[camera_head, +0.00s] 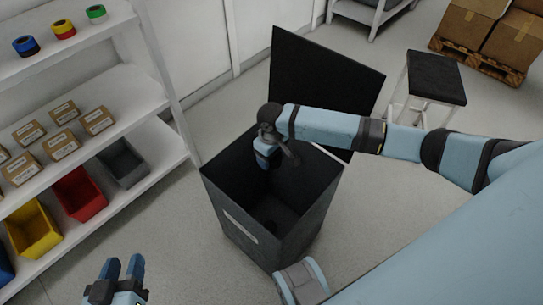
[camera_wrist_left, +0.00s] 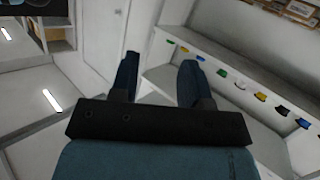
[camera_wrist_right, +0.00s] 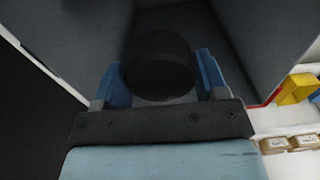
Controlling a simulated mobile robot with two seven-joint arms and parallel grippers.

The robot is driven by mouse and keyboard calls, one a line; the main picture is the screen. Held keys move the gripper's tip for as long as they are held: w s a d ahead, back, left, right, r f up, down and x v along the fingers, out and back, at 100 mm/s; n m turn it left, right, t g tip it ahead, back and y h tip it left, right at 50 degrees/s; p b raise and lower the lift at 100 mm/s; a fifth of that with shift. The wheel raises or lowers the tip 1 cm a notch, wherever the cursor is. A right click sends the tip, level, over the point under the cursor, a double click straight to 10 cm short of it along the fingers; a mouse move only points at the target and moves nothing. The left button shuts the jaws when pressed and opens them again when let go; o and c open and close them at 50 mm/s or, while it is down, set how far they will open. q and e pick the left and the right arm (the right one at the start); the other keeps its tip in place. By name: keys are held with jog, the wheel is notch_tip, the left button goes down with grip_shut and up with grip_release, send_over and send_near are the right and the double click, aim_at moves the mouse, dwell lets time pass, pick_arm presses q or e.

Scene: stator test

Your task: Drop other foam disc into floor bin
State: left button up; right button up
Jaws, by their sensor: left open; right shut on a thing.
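The floor bin (camera_head: 238,228) is a dark grey open box with a pale label, standing on the floor in the middle of the head view. My right gripper (camera_head: 268,163) points down into its open top. In the right wrist view, the right gripper (camera_wrist_right: 160,85) is shut on a black foam disc (camera_wrist_right: 158,62), with the bin's grey inner walls (camera_wrist_right: 262,40) around it. The disc is hidden or too dark to tell in the head view. My left gripper (camera_head: 124,268) is open and empty at the lower left, away from the bin. Its spread fingers also show in the left wrist view (camera_wrist_left: 158,78).
A white shelf unit (camera_head: 150,100) with tape rolls, small cartons (camera_head: 60,144) and coloured bins (camera_head: 80,193) stands left of the floor bin. A black panel (camera_head: 325,80) rises behind it. A black-topped stool (camera_head: 436,78) and boxes on a pallet (camera_head: 485,65) are at the back right.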

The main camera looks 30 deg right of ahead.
pick_arm(q)
jog(key=shift+w+d+r+t+h+b, duration=0.15)
jog(key=shift+d+r+t+h+b, duration=0.25)
jog(key=shift+r, duration=0.4)
jog(key=shift+w+d+r+t+h+b, duration=0.1)
jog(key=shift+d+r+t+h+b, duration=0.25)
jog(key=shift+r, duration=0.45)
jog(key=shift+w+d+r+t+h+b, duration=0.2)
jog(key=shift+r+t, duration=0.25)
jog(key=shift+r, duration=0.35)
pick_arm(e)
jog(key=shift+f, duration=1)
jog(key=o, duration=1)
jog(key=shift+r, duration=0.5)
pick_arm(q)
jog(key=s+a+f+g+y+p, duration=0.2)
jog(key=a+f+g+y+p, duration=0.1)
jog(key=f, duration=0.5)
jog(key=shift+s+a+f+g+p, duration=0.15)
jog(key=shift+s+a+g+p, duration=0.25)
jog(key=shift+g+p, duration=0.4)
pick_arm(e)
notch_tip(320, 180, up, 13)
jog(key=shift+f, duration=0.1)
pick_arm(q)
jog(key=shift+w, duration=0.1)
